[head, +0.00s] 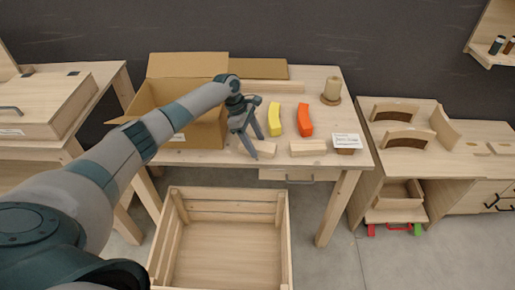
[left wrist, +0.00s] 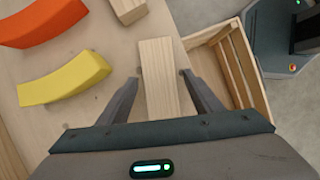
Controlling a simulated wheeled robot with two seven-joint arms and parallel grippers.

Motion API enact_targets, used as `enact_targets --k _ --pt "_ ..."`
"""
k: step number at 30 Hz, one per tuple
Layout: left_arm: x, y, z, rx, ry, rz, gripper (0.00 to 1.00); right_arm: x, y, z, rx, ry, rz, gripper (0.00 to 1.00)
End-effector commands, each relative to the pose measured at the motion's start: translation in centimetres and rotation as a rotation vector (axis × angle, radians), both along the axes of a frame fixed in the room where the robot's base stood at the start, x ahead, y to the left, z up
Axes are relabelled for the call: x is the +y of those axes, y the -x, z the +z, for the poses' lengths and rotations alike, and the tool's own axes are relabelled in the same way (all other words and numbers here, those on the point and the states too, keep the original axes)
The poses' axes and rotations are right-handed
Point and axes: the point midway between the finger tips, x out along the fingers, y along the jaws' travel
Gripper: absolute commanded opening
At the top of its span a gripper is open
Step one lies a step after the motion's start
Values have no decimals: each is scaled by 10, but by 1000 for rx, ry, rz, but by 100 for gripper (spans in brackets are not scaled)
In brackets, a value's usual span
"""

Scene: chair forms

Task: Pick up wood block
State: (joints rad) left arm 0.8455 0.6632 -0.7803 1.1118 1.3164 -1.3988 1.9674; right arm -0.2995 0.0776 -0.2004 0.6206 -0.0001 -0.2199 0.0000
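A pale wood block (left wrist: 158,80) lies on the table and runs between the two open fingers of my left gripper (left wrist: 159,77) in the left wrist view. Both fingers stand apart from the block's sides, and its near end is hidden by the gripper body. In the head view my left gripper (head: 256,147) points down at the table's front edge, with the block (head: 265,149) partly behind it. A second wood block (head: 307,148) lies to the right; its end shows in the left wrist view (left wrist: 128,9). My right gripper is not in view.
A yellow curved piece (head: 275,119) and an orange curved piece (head: 304,120) lie behind the blocks. An open cardboard box (head: 203,134) stands at left on the table (head: 338,111). A small sign (head: 346,141) stands at right. A slatted wooden crate (head: 222,248) sits on the floor in front.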

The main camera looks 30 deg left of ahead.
Motion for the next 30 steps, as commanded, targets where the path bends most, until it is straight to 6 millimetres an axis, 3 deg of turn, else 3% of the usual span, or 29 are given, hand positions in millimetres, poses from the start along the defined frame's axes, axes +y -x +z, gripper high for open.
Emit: enact_targets --k 1,5,6,19,27,30 --pt "0 0 0 0 0 0 47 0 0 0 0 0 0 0" --pt "0 0 0 0 0 0 16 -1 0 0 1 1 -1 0" --pt "0 0 0 0 0 0 14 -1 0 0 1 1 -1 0" --pt "0 -1 8 -2 1 -1 14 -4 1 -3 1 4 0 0" --pt "-1 -1 42 -5 1 -3 14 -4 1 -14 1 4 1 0" --pt "-23 3 52 -4 1 -6 14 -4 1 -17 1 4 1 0"
